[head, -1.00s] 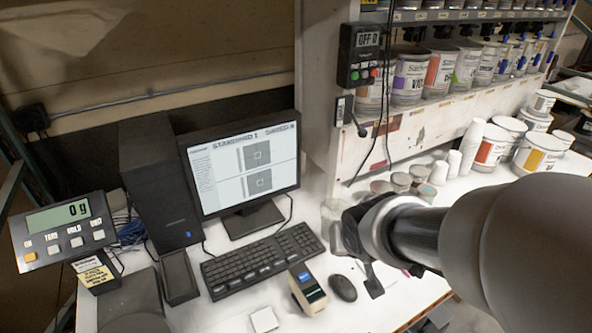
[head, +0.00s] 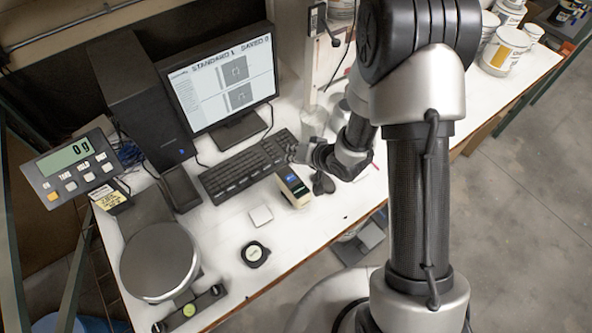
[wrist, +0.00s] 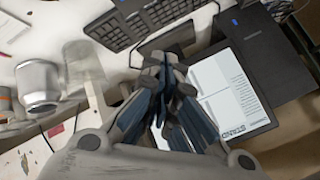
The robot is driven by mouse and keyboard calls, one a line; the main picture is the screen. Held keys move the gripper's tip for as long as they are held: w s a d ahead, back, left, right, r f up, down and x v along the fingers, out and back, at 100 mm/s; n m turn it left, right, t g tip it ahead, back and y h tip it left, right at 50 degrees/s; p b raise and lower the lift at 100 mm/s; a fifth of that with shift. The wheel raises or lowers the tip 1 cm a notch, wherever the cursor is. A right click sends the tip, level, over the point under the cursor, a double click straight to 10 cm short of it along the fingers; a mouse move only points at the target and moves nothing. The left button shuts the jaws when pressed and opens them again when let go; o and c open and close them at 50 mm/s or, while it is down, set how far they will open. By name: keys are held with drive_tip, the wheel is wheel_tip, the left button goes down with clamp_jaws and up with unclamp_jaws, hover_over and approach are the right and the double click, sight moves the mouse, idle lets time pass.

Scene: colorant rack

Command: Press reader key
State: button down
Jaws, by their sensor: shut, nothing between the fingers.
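The reader (head: 292,186) is a small upright tan and dark device with a blue-lit screen on the white bench, in front of the keyboard. No key on it can be made out at this size. My gripper (head: 298,154) is above the bench at the keyboard's right end, behind and slightly right of the reader in the head view; its height cannot be told. In the wrist view my gripper (wrist: 168,62) has its fingers together with nothing between them. I cannot make out the reader in the wrist view.
The keyboard (head: 245,168), monitor (head: 222,80) and computer tower (head: 140,95) stand behind. The mouse (head: 323,183) lies just right of the reader. A white square (head: 261,215), a round black item (head: 255,253) and the scale pan (head: 160,258) are in front and left.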

sight(293, 177)
drive_tip(key=shift+f, duration=0.15)
drive_tip(key=f+b, duration=0.2)
drive_tip(key=f, duration=0.1)
drive_tip(key=f+b, duration=0.5)
drive_tip(key=f, duration=0.1)
drive_tip(key=shift+w, duration=0.35)
drive_tip(key=shift+r, duration=0.1)
idle(1.0)
drive_tip(key=shift+w+a+f+b, duration=0.15)
drive_tip(key=shift+w+f+b, duration=0.1)
drive_tip(key=shift+f+b, duration=0.4)
drive_tip(key=shift+f+b, duration=0.3)
idle(0.6)
drive_tip(key=shift+r, duration=0.15)
drive_tip(key=shift+s+r+p, duration=0.15)
drive_tip(key=shift+r+p, duration=0.5)
drive_tip(key=shift+r, duration=0.05)
